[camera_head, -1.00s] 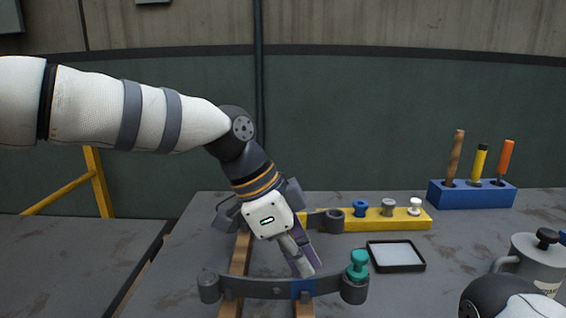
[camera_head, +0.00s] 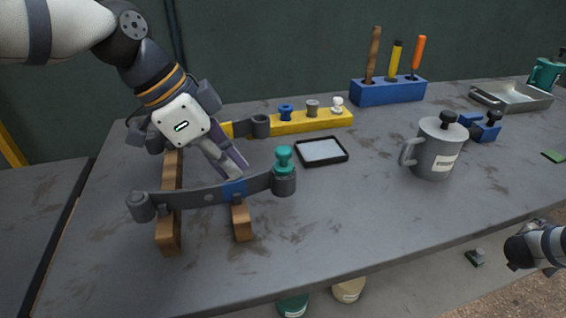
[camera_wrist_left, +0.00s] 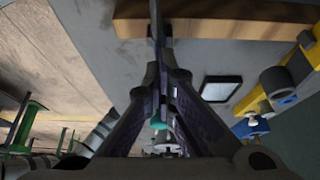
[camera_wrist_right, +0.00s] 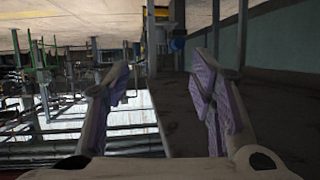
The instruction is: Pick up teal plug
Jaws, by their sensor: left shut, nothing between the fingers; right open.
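The teal plug (camera_head: 284,158) stands upright in the ring at the right end of a dark grey leaf spring (camera_head: 195,197). A small teal shape, likely its head, shows between the fingers in the left wrist view (camera_wrist_left: 158,123). My left gripper (camera_head: 238,168) is shut and empty, slanting down just behind the spring's blue band (camera_head: 234,189), left of the plug. I cannot tell whether it touches the spring. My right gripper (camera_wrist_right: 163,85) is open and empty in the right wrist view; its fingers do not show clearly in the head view.
Wooden blocks (camera_head: 168,232) bear the spring. Behind are a yellow rack (camera_head: 300,123) with several plugs, a black-rimmed tray (camera_head: 322,151) and a blue tool block (camera_head: 388,92). A grey mug (camera_head: 436,150) stands to the right. The table's front right is clear.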

